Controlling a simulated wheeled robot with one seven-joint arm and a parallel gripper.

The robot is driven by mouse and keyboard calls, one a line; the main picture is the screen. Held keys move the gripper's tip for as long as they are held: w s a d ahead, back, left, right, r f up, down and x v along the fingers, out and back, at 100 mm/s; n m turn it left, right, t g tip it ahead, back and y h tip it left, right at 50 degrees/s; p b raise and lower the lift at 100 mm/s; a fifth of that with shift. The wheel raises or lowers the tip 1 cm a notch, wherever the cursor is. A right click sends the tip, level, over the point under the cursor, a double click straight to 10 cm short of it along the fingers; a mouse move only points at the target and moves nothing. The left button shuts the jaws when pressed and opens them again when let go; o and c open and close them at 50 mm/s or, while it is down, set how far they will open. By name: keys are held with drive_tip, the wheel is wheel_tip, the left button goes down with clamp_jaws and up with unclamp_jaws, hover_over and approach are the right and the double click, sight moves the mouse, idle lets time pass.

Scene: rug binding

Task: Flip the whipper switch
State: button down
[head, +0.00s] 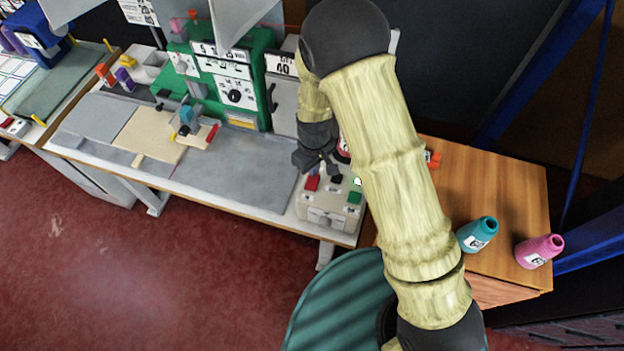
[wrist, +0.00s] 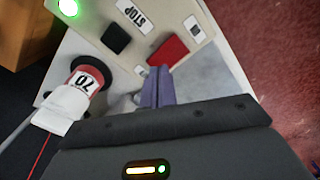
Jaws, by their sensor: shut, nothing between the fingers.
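A beige control box (head: 325,208) sits at the right end of the long bench. On its top are a red rocker (head: 311,183), a black rocker (head: 337,179) and a green button (head: 354,197). In the wrist view the red rocker (wrist: 168,50) and the black rocker (wrist: 117,38) lie beyond my fingertips. I cannot read which one is the whipper switch. My gripper (wrist: 157,76) is shut and empty, its tips close to the red rocker's near edge; contact cannot be told. In the head view my gripper (head: 318,163) is over the box's back edge.
A lit green lamp (wrist: 68,7) and a STOP label (wrist: 133,15) are on the box. A red-and-white spool marked 70 (wrist: 88,78) stands beside my gripper. A green machine (head: 230,85) is to the left.

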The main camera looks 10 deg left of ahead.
drive_tip(key=shift+f+b, duration=0.5)
drive_tip(key=shift+f, duration=0.3)
idle(0.5)
drive_tip(key=shift+r, duration=0.1)
drive_tip(key=shift+r+p, duration=2.65)
drive_tip(key=shift+r, duration=0.85)
drive_tip(key=s+d+r+m+t, duration=0.1)
drive_tip(key=s+d+r+m, duration=0.1)
drive_tip(key=d+r, duration=0.4)
drive_tip(key=s+d+r+m+b, duration=0.1)
drive_tip(key=d+r+m, duration=0.4)
drive_tip(key=d, duration=0.6)
drive_tip(key=s+d+r+m+t, duration=0.1)
drive_tip(key=s+d+r+m, duration=0.3)
drive_tip(key=d+r, duration=0.2)
drive_tip(key=d, duration=0.2)
drive_tip(key=shift+d+r+t, duration=0.3)
drive_tip(key=shift+d, duration=0.05)
